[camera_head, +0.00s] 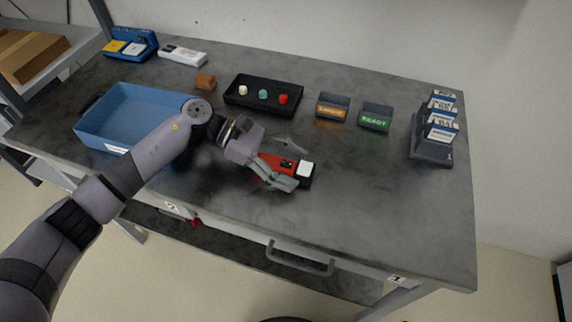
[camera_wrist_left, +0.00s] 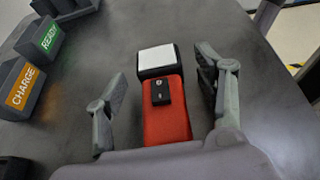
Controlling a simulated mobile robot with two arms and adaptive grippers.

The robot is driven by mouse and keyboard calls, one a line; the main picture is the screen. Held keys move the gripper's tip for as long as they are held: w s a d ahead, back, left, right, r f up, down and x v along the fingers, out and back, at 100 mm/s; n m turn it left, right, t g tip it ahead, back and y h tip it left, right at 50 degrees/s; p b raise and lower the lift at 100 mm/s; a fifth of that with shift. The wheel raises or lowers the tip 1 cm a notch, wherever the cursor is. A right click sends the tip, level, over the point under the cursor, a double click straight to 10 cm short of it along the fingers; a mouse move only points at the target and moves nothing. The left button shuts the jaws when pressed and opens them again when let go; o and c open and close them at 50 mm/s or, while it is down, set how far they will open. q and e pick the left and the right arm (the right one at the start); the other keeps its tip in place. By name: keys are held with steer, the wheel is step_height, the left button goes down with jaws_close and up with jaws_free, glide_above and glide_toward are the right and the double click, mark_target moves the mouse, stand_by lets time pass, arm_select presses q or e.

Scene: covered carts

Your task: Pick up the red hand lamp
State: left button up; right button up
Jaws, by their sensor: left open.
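The red hand lamp (camera_head: 272,165) lies on the grey table near its middle, with a red body, a black switch and a black head with a white face at its right end. My left gripper (camera_head: 289,162) is open around the lamp, one finger on each side. In the left wrist view the lamp (camera_wrist_left: 167,108) lies between the two fingers of the left gripper (camera_wrist_left: 160,92), with a gap visible on both sides. The near end of the lamp is hidden by the gripper's palm. My right gripper is not in view.
A blue bin (camera_head: 110,140) stands at the left. A black tray (camera_head: 262,106) with small coloured pieces lies behind the gripper. CHARGE (camera_head: 332,106) and READY (camera_head: 375,117) holders and a card rack (camera_head: 431,150) stand to the right. The table front is clear.

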arm_select(q)
steer(key=shift+c, duration=0.3)
steer(key=c, duration=1.3)
